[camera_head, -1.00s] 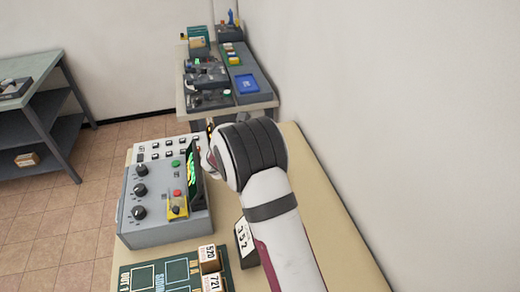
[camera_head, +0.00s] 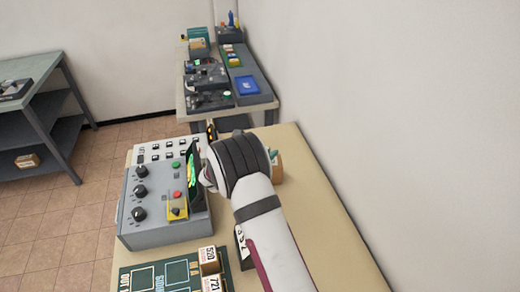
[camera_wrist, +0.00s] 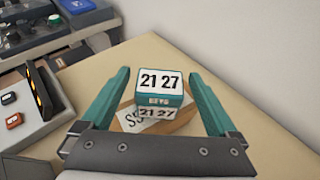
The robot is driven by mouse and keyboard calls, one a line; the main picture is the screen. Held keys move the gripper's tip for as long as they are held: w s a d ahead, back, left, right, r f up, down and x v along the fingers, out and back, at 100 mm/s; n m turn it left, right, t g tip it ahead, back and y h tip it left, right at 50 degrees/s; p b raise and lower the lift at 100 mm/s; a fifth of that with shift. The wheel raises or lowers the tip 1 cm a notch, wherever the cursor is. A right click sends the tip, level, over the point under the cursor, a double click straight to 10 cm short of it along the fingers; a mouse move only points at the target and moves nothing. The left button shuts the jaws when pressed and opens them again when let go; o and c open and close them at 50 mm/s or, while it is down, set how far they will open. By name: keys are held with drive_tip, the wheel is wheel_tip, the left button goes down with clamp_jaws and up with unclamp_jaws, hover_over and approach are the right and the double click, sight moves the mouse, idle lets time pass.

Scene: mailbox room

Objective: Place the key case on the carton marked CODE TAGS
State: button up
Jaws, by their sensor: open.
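The key case (camera_wrist: 161,84) is a small teal box with white "21 27" labels on its top and front, seen in the wrist view. It appears to sit upright on a brown carton (camera_wrist: 187,118), whose white label is partly covered; only letters like "SS" show, so I cannot read its marking. My gripper (camera_wrist: 162,78) is open, with one teal finger on each side of the case and a visible gap at the left. In the head view my wrist hides the fingers and most of the case; the carton (camera_head: 278,168) shows at its right.
A grey control box (camera_head: 160,205) with knobs and a dark screen stands left of my arm. A green board (camera_head: 165,275) with small numbered blocks lies in front. A wall (camera_head: 400,120) bounds the right. Bare tabletop (camera_head: 325,220) is free to the right.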

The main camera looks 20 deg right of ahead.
drive_tip(key=shift+s+a+r, duration=0.15)
drive_tip(key=shift+a+r, duration=0.05)
drive_tip(key=shift+r, duration=0.05)
drive_tip(key=v, duration=1.2)
drive_tip(key=s+d+r+m+g+h, duration=0.1)
drive_tip(key=s+d+r+m+g, duration=0.3)
drive_tip(key=s+d+m, duration=0.35)
drive_tip(key=s+d+r+m+g+y, duration=0.2)
drive_tip(key=s+m+g+y, duration=0.3)
drive_tip(key=s+m, duration=1)
drive_tip(key=s+a+m+y, duration=0.7)
drive_tip(key=s+a+m, duration=0.3)
drive_tip(key=s, duration=0.4)
drive_tip(key=shift+s+a+g, duration=0.3)
drive_tip(key=shift+a, duration=0.35)
drive_tip(key=shift+f, duration=0.15)
